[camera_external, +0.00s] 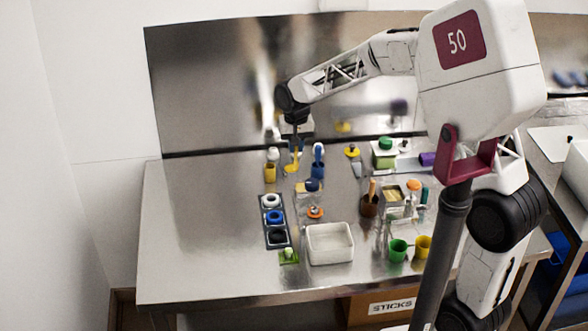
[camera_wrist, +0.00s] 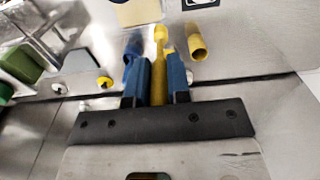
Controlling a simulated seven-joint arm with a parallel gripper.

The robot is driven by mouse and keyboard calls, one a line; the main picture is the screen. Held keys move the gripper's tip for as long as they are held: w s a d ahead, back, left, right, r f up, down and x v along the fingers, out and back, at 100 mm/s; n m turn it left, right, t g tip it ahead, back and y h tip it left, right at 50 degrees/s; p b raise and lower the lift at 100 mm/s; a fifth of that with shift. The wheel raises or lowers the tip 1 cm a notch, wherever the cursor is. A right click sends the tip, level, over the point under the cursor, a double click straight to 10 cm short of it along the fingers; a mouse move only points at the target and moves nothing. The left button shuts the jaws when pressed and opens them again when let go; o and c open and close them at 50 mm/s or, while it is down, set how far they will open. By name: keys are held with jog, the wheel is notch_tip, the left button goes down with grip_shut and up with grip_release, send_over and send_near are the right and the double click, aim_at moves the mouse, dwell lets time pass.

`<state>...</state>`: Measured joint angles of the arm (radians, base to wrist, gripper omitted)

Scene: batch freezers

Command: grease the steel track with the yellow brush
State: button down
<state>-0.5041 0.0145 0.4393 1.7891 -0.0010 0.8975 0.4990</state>
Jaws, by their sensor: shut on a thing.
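My gripper (camera_external: 296,142) hangs over the back of the steel table, near the steel back panel. In the wrist view, its two blue fingers (camera_wrist: 160,86) are shut on the yellow brush (camera_wrist: 159,76), whose slim yellow body shows between them. The yellow brush (camera_external: 291,166) also shows below the gripper in the external view, pointing down; I cannot tell whether its tip touches anything. I cannot pick out the steel track with certainty in either view.
A yellow cup (camera_external: 270,173) and a blue item (camera_external: 318,168) stand close on either side of the brush. A green-lidded jar (camera_external: 384,153) is to the right. A white bin (camera_external: 330,244) is in front. The table's left side is clear.

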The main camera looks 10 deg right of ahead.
jog(key=shift+f, duration=0.3)
dwell(0.6)
jog(key=shift+r, duration=0.25)
jog(key=shift+f, duration=0.15)
